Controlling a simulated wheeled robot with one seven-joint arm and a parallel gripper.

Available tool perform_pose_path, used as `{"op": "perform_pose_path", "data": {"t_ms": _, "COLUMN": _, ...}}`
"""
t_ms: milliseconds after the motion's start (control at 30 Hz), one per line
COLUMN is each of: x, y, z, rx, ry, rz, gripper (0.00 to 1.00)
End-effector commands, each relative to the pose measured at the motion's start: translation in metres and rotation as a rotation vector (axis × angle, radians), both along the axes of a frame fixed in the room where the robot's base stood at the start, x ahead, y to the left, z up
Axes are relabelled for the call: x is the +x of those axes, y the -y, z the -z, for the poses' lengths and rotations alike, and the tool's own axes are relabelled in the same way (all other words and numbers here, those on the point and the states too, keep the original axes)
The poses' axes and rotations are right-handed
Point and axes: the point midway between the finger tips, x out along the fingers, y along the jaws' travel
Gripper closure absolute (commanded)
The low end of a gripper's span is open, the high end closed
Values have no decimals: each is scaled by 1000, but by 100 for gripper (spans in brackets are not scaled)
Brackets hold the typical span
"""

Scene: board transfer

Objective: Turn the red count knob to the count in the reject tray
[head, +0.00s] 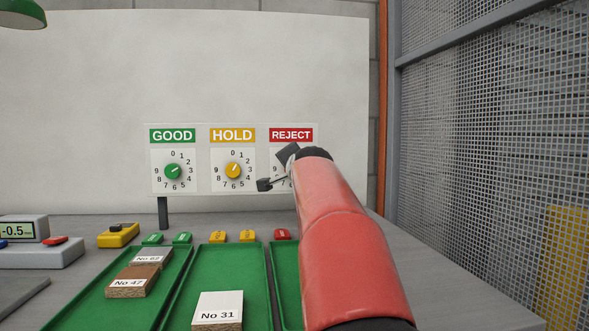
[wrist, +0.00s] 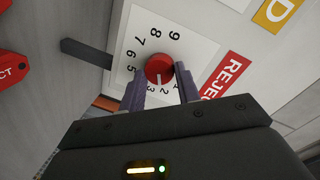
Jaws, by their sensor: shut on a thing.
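The red knob (wrist: 159,69) sits on the white REJECT dial in the wrist view. My gripper (wrist: 160,77) has one purple finger on each side of it and is shut on it. The knob's white mark points down in the picture, toward the digits 1 and 2; the exact digit is hard to tell. In the head view my red arm and gripper cover most of the REJECT dial (head: 279,156). The reject tray (head: 286,262), green with a red tag (head: 282,234), is largely hidden behind my arm. Its visible strip is bare; its contents cannot be counted.
The green GOOD knob (head: 173,171) and yellow HOLD knob (head: 233,170) stand left on the same panel. The left tray holds boards such as No 47 (head: 126,289); the middle tray (head: 228,268) holds board No 31 (head: 218,312). A mesh fence (head: 480,150) stands right.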

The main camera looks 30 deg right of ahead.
Motion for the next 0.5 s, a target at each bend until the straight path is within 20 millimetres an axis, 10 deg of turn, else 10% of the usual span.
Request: {"op": "perform_pose_path", "data": {"t_ms": 500, "x": 2, "y": -2, "z": 3, "rx": -441, "ry": -217, "rz": -1, "gripper": 90}}
